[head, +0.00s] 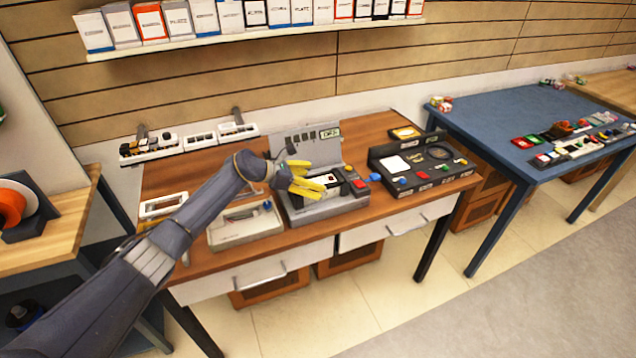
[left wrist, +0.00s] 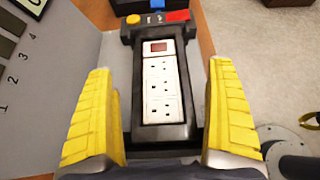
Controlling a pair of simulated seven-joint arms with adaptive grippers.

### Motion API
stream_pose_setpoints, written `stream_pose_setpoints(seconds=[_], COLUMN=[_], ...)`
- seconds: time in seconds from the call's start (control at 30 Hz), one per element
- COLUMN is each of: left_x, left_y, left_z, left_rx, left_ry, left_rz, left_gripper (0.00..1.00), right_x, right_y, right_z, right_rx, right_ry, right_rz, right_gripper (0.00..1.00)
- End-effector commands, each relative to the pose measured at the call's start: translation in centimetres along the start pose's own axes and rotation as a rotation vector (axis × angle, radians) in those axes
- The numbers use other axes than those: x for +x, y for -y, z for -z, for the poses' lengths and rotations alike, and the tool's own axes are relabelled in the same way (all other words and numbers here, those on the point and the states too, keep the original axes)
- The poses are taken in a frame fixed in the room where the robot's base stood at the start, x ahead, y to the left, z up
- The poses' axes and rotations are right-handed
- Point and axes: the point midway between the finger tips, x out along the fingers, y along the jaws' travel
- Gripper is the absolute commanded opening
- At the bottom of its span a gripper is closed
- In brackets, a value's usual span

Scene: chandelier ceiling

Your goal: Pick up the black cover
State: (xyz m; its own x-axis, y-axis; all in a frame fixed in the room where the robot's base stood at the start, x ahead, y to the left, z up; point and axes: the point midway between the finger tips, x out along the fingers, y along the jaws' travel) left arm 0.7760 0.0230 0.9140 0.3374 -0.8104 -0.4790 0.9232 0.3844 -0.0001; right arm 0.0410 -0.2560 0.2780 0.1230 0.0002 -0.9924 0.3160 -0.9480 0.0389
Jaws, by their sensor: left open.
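My left gripper (head: 316,175) has yellow fingers and is open above the grey test station (head: 302,212) on the wooden table. In the left wrist view the yellow fingers (left wrist: 158,80) stand wide apart on either side of a black frame (left wrist: 168,133). The frame surrounds a white socket strip (left wrist: 160,88) with a dark red switch. This black frame may be the black cover; I cannot tell for sure. No contact between fingers and frame shows. The fingers partly hide the strip in the head view. My right gripper is not in view.
A white tray (head: 221,238) stands left of the station. A black control box (head: 425,178) with coloured buttons stands to the right. The station's upright panel (head: 318,150) rises behind the gripper. A blue table (head: 490,125) stands further right. A shelf of boxes (head: 240,38) hangs above.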

Motion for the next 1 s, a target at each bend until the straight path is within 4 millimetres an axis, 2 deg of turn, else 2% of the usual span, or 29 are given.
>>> stream_pose_setpoints(seconds=[0.13,0.43,0.9,1.0], left_x=[0.85,0.98,0.97,0.96], left_y=[0.0,-0.01,0.0,0.0], left_z=[-0.01,0.0,0.0,-0.02], left_rx=[0.0,0.0,0.0,0.0], left_ry=[0.0,-0.001,0.0,0.0], left_rz=[0.0,-0.001,0.0,0.0], left_gripper=[0.89,0.88,0.34,0.33], right_x=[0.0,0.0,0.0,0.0], right_y=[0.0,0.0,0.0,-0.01], right_z=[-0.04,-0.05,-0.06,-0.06], right_rx=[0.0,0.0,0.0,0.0], right_ry=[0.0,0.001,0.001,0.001], right_rz=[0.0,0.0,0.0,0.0], right_gripper=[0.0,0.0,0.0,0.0])
